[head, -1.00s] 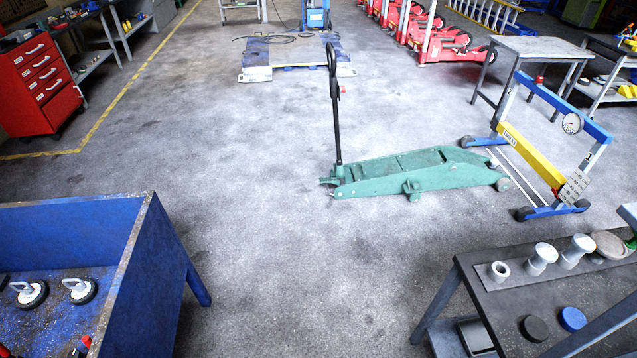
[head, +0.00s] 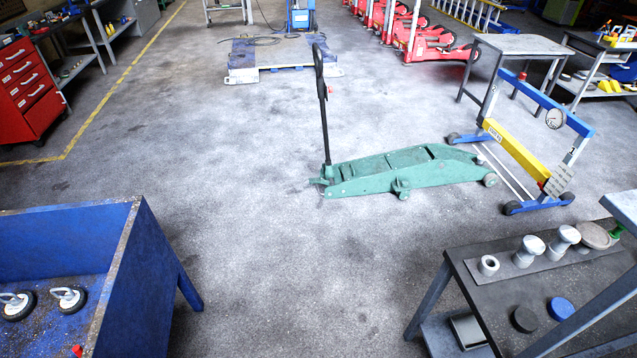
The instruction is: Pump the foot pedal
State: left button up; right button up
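A long green trolley jack (head: 405,172) stands on the concrete floor, right of the middle in the head view. Its black handle (head: 323,105) rises nearly upright from the left end. A small green piece (head: 318,183) sticks out low at that left end; it may be the foot pedal, but it is too small to be sure. Neither of my grippers is in view, and nothing touches the jack.
A blue bin table (head: 160,275) stands front left. A dark workbench (head: 470,275) with metal adapters stands front right. A blue and yellow press frame (head: 517,150) stands close to the jack's right end. The floor between bin and jack is clear.

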aim_at(313, 180)
jog(key=i+j, duration=0.2)
jog(key=i, duration=0.35)
jog(key=i+j, duration=0.25)
jog(key=i, duration=0.3)
jog(key=i+j+u, duration=0.1)
jog(key=i, duration=0.45)
jog(key=i+j, duration=0.3)
jog(key=i, duration=0.3)
jog(key=i+j, duration=0.2)
jog(key=i, duration=0.35)
jog(key=i+j, duration=0.15)
jog(key=i, duration=0.4)
jog(key=i+j+u, duration=0.1)
jog(key=i, duration=0.5)
jog(key=j, duration=0.1)
